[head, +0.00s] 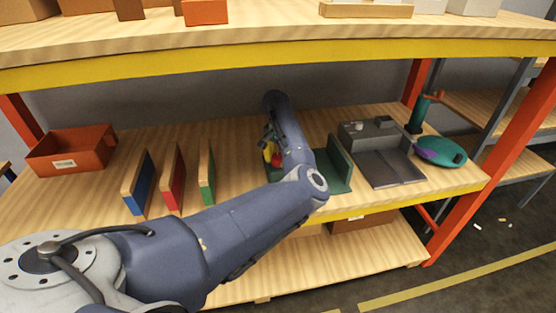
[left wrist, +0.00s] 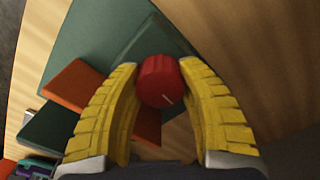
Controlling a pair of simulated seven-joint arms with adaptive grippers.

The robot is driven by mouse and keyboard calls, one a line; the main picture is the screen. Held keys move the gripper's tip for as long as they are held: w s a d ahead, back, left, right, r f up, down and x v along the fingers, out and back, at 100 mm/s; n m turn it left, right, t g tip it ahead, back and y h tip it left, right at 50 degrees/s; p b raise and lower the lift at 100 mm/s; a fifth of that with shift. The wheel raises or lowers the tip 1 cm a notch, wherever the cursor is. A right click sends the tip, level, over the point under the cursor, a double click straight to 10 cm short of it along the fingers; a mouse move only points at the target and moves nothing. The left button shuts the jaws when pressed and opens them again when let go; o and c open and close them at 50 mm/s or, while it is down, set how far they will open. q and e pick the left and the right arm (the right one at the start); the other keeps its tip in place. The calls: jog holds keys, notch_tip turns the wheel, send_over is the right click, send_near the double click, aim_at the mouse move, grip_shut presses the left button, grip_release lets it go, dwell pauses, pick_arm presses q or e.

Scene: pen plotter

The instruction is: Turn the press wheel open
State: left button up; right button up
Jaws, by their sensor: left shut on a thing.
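The press wheel is a red round knob (left wrist: 160,82) with a pale line on its face, in the middle of the left wrist view. My left gripper (left wrist: 160,66) has its yellow ribbed fingers on either side of the knob and is shut on it. In the head view the left gripper (head: 270,152) is mostly hidden behind my left arm, with a little red showing beside the yellow. The green press body (head: 338,166) stands just right of it on the shelf, partly covered by the arm. My right gripper is not in view.
A grey box-like machine with a flat plate (head: 392,168) and a teal round dish (head: 445,151) are to the right. Blue (head: 138,182), red (head: 173,178) and green (head: 207,175) upright panels and an orange bin (head: 70,150) are to the left. An upper shelf (head: 270,62) overhangs.

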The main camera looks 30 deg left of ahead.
aim_at(278, 157)
pick_arm(q)
jog(key=shift+s+f+n, duration=0.1)
jog(key=shift+n, duration=0.6)
jog(key=o, duration=1.3)
jog(key=shift+r, duration=0.2)
notch_tip(278, 157, up, 12)
jog(key=shift+f, duration=0.15)
